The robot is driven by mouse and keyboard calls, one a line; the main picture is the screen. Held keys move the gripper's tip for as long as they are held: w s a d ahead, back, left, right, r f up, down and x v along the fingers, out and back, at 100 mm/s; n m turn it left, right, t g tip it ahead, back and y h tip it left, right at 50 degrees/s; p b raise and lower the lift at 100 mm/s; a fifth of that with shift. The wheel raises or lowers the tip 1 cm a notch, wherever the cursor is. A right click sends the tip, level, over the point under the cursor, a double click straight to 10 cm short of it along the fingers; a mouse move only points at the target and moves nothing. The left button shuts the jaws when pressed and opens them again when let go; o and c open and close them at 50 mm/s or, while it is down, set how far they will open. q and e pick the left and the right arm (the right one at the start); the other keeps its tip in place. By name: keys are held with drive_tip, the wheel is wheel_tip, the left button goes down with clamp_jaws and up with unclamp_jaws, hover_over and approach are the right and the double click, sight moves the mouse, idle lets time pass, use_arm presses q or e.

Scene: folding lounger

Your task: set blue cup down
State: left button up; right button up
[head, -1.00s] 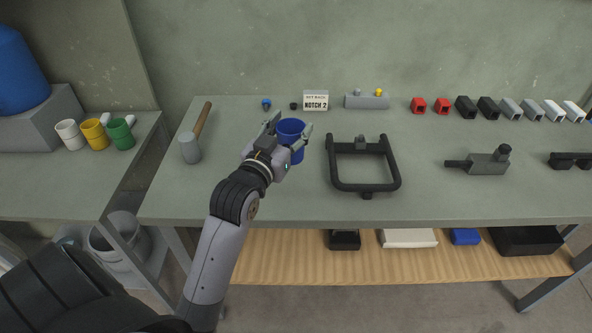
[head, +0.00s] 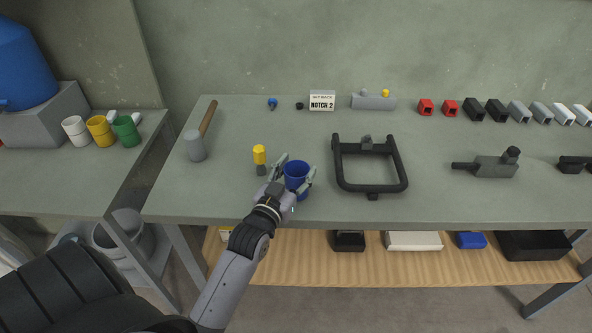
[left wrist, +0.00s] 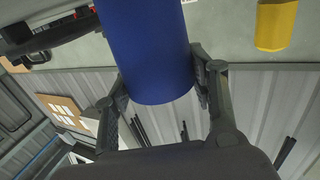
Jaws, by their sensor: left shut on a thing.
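The blue cup (head: 297,176) is upright near the front of the green-grey workbench (head: 330,207), left of the black U-shaped frame. My left gripper (head: 296,178) is shut on it, one finger on each side. In the left wrist view the blue cup (left wrist: 148,50) fills the space between the fingers (left wrist: 160,88). I cannot tell whether its base touches the bench top. My right gripper is not in view.
A yellow-handled tool (head: 260,158) stands just left of the cup, and the black frame (head: 370,165) lies to its right. A mallet (head: 198,140) lies further left. White, yellow and green cups (head: 101,130) stand on the side table.

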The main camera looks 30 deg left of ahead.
use_arm(q)
drive_tip(key=shift+f, duration=0.15)
drive_tip(key=o, duration=1.1)
drive_tip(key=shift+o, duration=0.2)
drive_tip(key=shift+r, duration=0.25)
drive_tip(key=s+d+b, duration=0.1)
drive_tip(key=s+d, duration=0.1)
drive_tip(key=s, duration=1)
drive_tip(key=shift+b, duration=0.3)
